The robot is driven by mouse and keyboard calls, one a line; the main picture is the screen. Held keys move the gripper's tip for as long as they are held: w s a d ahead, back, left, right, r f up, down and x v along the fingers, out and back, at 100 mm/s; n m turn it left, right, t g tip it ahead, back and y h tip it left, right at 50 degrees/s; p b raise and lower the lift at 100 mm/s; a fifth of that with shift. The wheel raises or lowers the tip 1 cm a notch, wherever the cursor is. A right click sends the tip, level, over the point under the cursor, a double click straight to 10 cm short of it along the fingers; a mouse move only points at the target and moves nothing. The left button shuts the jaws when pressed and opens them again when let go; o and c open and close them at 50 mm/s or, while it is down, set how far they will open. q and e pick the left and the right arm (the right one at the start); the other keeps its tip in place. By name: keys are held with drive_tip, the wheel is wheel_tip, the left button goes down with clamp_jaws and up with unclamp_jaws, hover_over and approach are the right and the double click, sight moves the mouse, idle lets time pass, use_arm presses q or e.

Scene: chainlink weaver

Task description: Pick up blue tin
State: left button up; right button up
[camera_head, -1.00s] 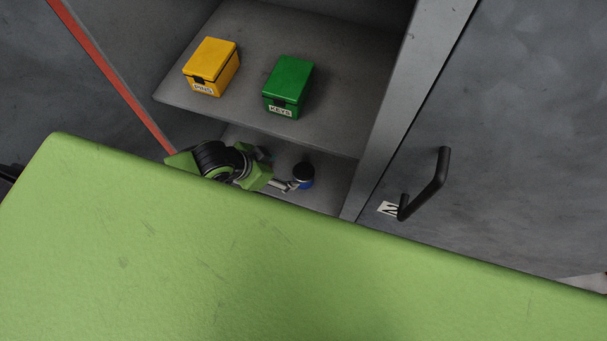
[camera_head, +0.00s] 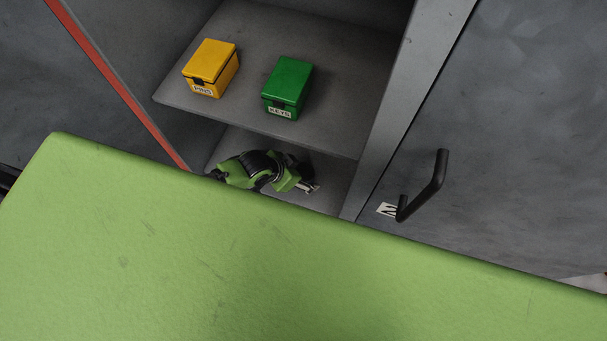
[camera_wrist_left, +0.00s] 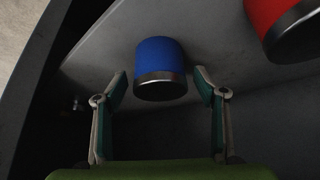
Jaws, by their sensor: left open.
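The blue tin (camera_wrist_left: 160,58) has a dark metallic band at one end and stands on a grey shelf surface in the left wrist view. My left gripper (camera_wrist_left: 160,80) is open, with one finger on each side of the tin's banded end. Gaps show between the fingers and the tin. In the head view my left gripper (camera_head: 310,187) reaches into the lower part of the cabinet, and the tin is hidden or too dark to make out there. My right gripper is in neither view.
A red tin (camera_wrist_left: 285,22) stands to the right of the blue one. A yellow box (camera_head: 211,67) and a green box (camera_head: 288,84) sit on the upper shelf (camera_head: 235,112), above my arm. A cabinet door with a black handle (camera_head: 428,187) is at right.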

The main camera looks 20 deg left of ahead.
use_arm(q)
drive_tip(key=shift+w+d+f, duration=0.1)
drive_tip(key=shift+w+f, duration=0.1)
drive_tip(key=shift+f, duration=0.1)
drive_tip(key=c, duration=1.4)
drive_tip(key=shift+o, duration=0.2)
drive_tip(key=shift+r, duration=0.2)
